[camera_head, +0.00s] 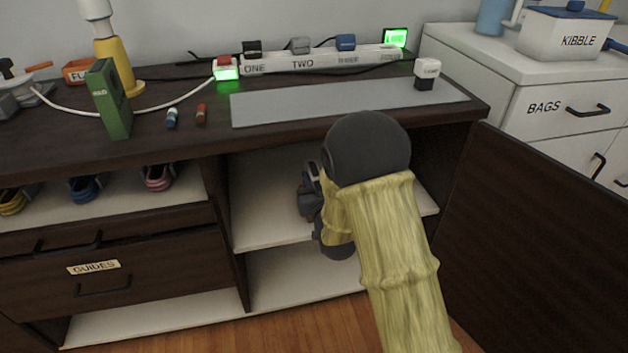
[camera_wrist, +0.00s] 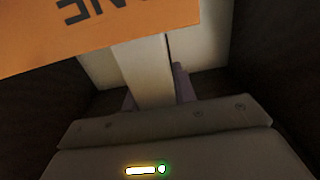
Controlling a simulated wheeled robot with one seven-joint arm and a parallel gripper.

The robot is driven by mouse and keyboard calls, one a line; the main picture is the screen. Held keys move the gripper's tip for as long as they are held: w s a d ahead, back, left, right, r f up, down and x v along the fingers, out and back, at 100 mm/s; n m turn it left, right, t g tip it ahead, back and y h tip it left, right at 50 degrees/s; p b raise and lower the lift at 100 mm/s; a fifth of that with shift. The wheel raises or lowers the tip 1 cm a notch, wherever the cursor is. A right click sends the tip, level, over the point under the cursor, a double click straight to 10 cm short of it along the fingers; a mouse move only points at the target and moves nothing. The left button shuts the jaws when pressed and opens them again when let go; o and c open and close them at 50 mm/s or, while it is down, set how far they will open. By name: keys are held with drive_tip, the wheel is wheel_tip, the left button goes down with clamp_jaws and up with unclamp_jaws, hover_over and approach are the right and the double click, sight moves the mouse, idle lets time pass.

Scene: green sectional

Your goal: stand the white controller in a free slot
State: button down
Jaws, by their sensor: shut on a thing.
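My gripper (camera_head: 312,190) is inside the open middle compartment of the dark cabinet, mostly hidden behind my own arm. In the wrist view, its lavender fingers (camera_wrist: 157,98) show beside a pale cream bar (camera_wrist: 145,70) and are shut on it. I cannot tell whether this bar is the white controller. An orange panel (camera_wrist: 110,30) with dark, inverted lettering overlaps the far end of the bar; whether they are joined is unclear. No slot can be made out with certainty. A small white block with a dark base (camera_head: 427,72) stands on the countertop at the right.
The compartment's pale shelf (camera_head: 265,232) and dark side walls surround my gripper closely. An open dark door (camera_head: 545,235) stands to the right. On the counter are a grey mat (camera_head: 340,103), a green box (camera_head: 108,98) and a white power strip (camera_head: 325,60) with several plugs.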

drive_tip(key=shift+f, duration=0.15)
drive_tip(key=c, duration=1.1)
unclamp_jaws()
drive_tip(key=shift+r, duration=0.25)
drive_tip(key=p+v, duration=0.2)
drive_tip(key=v, duration=0.7)
drive_tip(key=shift+s+p, duration=0.15)
drive_tip(key=shift+p, duration=0.25)
drive_tip(key=p, duration=0.3)
drive_tip(key=shift+s+r, duration=0.15)
drive_tip(key=shift+s+d+p, duration=0.1)
drive_tip(key=shift+s+p, duration=0.1)
drive_tip(key=shift+p, duration=0.8)
